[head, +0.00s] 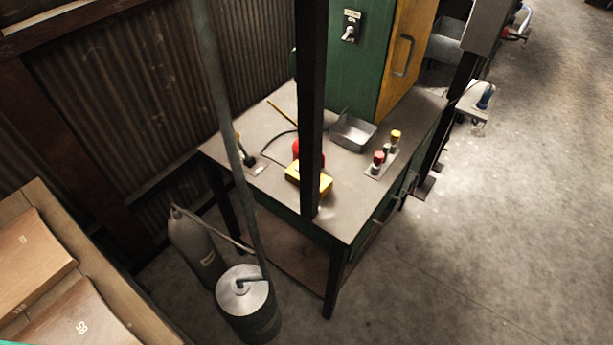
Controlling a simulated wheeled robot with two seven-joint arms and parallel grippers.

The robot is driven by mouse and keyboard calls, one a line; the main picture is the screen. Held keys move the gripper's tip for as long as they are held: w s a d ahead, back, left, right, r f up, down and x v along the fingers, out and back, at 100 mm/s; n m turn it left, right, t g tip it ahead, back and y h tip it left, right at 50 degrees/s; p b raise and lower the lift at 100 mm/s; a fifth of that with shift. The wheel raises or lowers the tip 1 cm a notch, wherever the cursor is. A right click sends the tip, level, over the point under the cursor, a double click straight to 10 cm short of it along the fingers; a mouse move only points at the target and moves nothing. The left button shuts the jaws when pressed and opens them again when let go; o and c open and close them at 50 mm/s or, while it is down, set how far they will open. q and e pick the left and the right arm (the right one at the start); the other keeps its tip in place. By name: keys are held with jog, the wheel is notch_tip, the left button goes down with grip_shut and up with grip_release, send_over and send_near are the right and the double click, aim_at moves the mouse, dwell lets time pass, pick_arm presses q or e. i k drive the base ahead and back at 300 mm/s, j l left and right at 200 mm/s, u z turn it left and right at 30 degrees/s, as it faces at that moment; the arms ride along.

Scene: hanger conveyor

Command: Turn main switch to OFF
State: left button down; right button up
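A rotary switch (350,27) on a dark plate is mounted on the side of the green cabinet (345,65) at the top middle, with a small label above it. It may be the main switch, but its label and setting are too small to read. Neither of my grippers shows in the head view.
A dark post (311,100) crosses in front. Canisters (246,300) and cartons (75,310) stand left. Floor at right is clear.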

aim_at(506, 31)
jog(key=l+u, duration=0.1)
jog(key=l, duration=2.45)
jog(key=l+u, duration=0.15)
jog(key=l, duration=1.15)
jog(key=k+l, duration=0.15)
jog(key=l, duration=1.1)
jog(key=i+l+u, duration=0.05)
